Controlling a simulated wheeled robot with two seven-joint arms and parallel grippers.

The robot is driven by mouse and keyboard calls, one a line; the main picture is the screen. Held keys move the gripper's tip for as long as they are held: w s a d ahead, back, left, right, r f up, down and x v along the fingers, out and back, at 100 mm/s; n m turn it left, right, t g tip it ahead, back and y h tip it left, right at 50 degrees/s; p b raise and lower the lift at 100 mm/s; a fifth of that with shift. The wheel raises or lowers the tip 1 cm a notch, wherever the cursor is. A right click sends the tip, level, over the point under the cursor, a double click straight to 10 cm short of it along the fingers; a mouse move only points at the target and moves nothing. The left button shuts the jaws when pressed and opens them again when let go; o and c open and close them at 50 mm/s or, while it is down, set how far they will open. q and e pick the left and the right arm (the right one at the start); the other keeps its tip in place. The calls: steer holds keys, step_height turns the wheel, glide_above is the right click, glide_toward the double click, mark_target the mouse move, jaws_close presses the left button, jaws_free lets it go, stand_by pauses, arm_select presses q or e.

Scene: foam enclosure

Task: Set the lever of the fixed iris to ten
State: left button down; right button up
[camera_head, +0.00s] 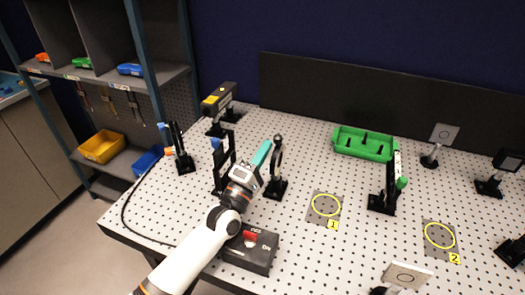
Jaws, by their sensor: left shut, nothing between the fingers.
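A dark ring-shaped mount on a black post (277,165), which looks like the fixed iris, stands upright on the perforated table. I see it nearly edge-on, so its lever and scale cannot be read. My left gripper (262,152) comes in from the lower left, with teal fingers shut and nothing between them. The fingertips are just left of the upper part of the mount; I cannot tell whether they touch it. My right gripper is not in view.
A black control box with a red switch (249,247) sits under my left arm. Dark upright mounts (224,160) stand left of the gripper. A green tray (364,144) lies at the back. Yellow-ringed spots 1 (325,205) and 2 (439,236) are bare.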

arm_select(q)
steer(key=shift+w+d+r+b, duration=0.1)
steer(key=shift+w+r+b, duration=0.15)
steer(key=shift+w+b, duration=0.1)
stand_by(0.3)
steer(key=shift+w+d+r+g+y+p, duration=0.25)
steer(key=shift+w+g+y+p, duration=0.1)
steer(key=shift+w+p, duration=0.3)
steer(key=shift+w+d+r+g+y+p, duration=0.15)
steer(key=shift+w+r+g+y+p, duration=0.15)
steer(key=shift+w+p, duration=0.25)
steer(key=shift+f, duration=0.1)
